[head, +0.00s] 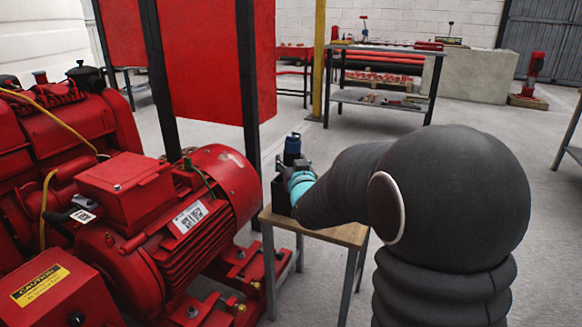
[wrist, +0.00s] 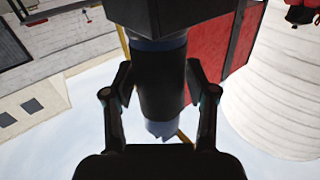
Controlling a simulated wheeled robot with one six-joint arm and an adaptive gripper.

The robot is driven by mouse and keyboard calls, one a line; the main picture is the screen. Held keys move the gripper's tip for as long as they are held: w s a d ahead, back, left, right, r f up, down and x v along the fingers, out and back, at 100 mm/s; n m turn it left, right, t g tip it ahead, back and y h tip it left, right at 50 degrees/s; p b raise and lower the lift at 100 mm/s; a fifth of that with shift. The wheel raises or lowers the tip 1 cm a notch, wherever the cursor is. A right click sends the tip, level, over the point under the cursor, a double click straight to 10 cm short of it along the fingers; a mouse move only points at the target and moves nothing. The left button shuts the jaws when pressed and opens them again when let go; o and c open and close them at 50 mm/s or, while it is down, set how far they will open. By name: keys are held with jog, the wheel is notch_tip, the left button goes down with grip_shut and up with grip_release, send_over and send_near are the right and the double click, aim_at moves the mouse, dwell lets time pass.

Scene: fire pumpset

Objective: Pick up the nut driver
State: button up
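The nut driver, as far as I can tell, is the dark cylinder with blue parts (wrist: 160,88) between my fingers in the wrist view. In the head view its blue upper part (head: 292,147) stands upright above a black box (head: 281,196) on a small wooden-topped table (head: 340,233). My gripper (wrist: 160,72) has one finger on each side of the cylinder, very close to it. Whether both pads touch it cannot be told. In the head view my arm hides part of the box and most of the gripper.
A red motor and pump (head: 165,215) stand close to the left of the small table. Red panels on black posts (head: 207,60) rise behind it. A workbench (head: 385,50) stands further back. Grey floor is open between the small table and the workbench.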

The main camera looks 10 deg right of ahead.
jog(key=c, duration=0.8)
jog(key=shift+r, duration=0.1)
